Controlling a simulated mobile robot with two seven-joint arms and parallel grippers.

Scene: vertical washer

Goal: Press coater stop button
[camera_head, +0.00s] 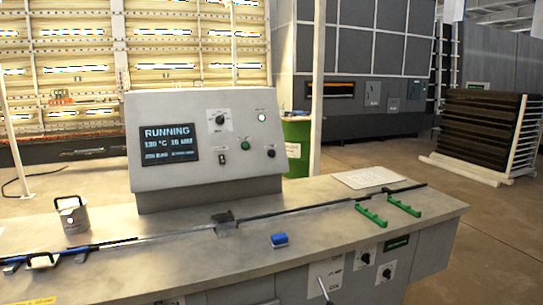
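The grey sloped control console (205,185) stands on the bench. Its dark screen (169,143) reads "RUNNING" and a line like "130 °C 10 M/M". On its face are a black knob (220,120), a lit green lamp (262,117), a green button (245,146), a black round control (271,154) and a small switch (222,161). The labels are too small to read, so I cannot tell which control is the stop button. No red button shows. Neither of my grippers is in view.
The metal bench (330,225) carries a long dark rod, green handles (371,217), a blue block (279,240), a grey can (73,215) and a paper sheet (369,177). A green drum (296,148) stands behind. The bench before the console is mostly clear.

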